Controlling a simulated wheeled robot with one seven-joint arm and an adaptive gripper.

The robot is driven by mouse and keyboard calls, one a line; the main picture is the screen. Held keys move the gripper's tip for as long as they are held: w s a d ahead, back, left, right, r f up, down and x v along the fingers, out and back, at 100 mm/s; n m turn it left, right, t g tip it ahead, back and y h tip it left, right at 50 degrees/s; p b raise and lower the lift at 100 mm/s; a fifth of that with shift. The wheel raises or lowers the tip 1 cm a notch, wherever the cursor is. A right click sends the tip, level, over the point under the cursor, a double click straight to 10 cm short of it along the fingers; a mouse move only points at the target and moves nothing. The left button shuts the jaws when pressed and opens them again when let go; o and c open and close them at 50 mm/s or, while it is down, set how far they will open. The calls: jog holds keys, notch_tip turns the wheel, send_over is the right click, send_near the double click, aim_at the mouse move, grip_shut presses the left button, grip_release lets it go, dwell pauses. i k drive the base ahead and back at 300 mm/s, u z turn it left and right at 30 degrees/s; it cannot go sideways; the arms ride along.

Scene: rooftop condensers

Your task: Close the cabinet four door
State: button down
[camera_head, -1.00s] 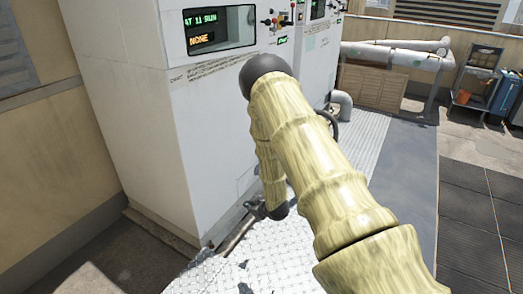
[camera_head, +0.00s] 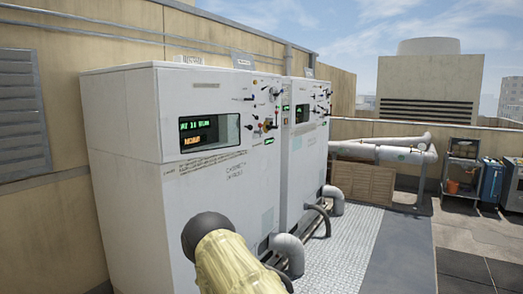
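Two tall white cabinets stand side by side on the left in the head view. The nearer cabinet (camera_head: 120,150) has a display window (camera_head: 209,133) with green and orange text and several knobs beside it. The farther cabinet (camera_head: 303,150) has a similar window and knobs. I cannot read a number four on either cabinet, and no door stands visibly open. My arm rises from the bottom edge in front of the nearer cabinet. My gripper is not in view.
Grey pipe elbows (camera_head: 288,253) and dark hoses come out at the cabinets' base. A metal walkway (camera_head: 345,235) runs along their front. Farther back are white pipes (camera_head: 385,152), a wooden crate (camera_head: 363,184), a cart (camera_head: 461,175) and a blue unit (camera_head: 491,180). The dark floor at right is clear.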

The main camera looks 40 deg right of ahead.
aim_at(185, 93)
jog(key=k, duration=0.8)
jog(key=z, duration=0.9)
jog(key=i, duration=1.6)
jog(key=u, duration=0.5)
jog(key=i, duration=0.5)
jog(key=u, duration=0.45)
